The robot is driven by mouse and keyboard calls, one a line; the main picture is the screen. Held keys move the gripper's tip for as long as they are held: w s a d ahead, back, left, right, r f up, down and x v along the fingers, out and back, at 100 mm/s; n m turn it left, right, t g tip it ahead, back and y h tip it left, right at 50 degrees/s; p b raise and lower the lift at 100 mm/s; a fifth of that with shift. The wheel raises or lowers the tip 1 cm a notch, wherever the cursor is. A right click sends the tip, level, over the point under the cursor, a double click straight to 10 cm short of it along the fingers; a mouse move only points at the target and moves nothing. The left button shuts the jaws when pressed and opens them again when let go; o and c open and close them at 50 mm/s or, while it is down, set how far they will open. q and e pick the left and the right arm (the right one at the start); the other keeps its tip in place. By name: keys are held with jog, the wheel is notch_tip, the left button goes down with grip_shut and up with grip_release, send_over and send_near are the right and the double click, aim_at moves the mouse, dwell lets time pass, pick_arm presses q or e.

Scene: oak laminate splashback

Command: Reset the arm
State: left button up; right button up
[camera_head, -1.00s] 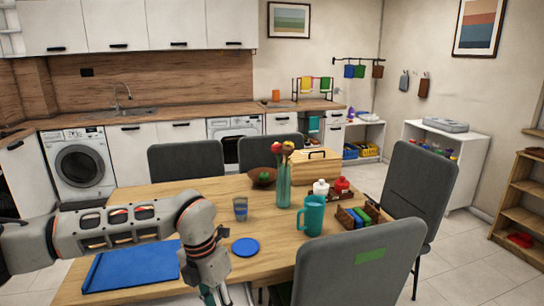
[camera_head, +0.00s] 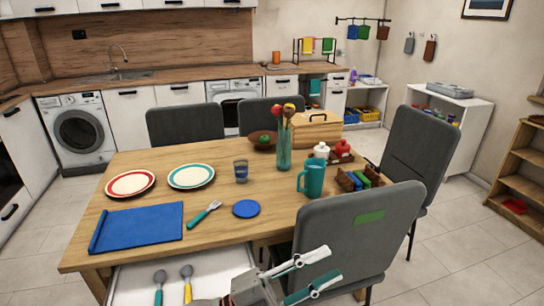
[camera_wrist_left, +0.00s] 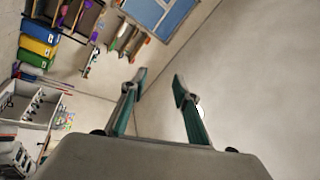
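My left gripper (camera_head: 333,262) is at the bottom of the head view, in front of the near grey chair (camera_head: 340,235). Its two teal and grey fingers are spread apart with nothing between them. In the left wrist view the same gripper (camera_wrist_left: 159,78) also shows open and empty, with pale floor or wall beyond. My right gripper is not in view.
An open drawer (camera_head: 215,262) under the wooden table (camera_head: 225,215) holds a teal spoon (camera_head: 159,287) and a yellow one (camera_head: 187,284). A fork (camera_head: 204,213), two plates and a teal mug (camera_head: 312,179) stand on top. Chairs surround the table.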

pick_arm(q)
jog(key=w+a+f+n+t+y, duration=0.3)
jog(key=a+f+n+t+y, duration=0.85)
jog(key=a+f+n, duration=0.6)
jog(key=s+a+f+n+g+y, duration=0.2)
jog(key=s+a+f+g+y, duration=0.1)
jog(key=s+a+f, duration=0.3)
jog(key=s+a+f+n+g+y, duration=0.3)
jog(key=s+a+f, duration=0.3)
jog(key=f, duration=0.5)
jog(key=shift+s+f+n+g+y, duration=0.35)
jog(key=shift+s+g+y, duration=0.1)
jog(key=shift+s+y, duration=0.1)
jog(key=shift+r, duration=0.1)
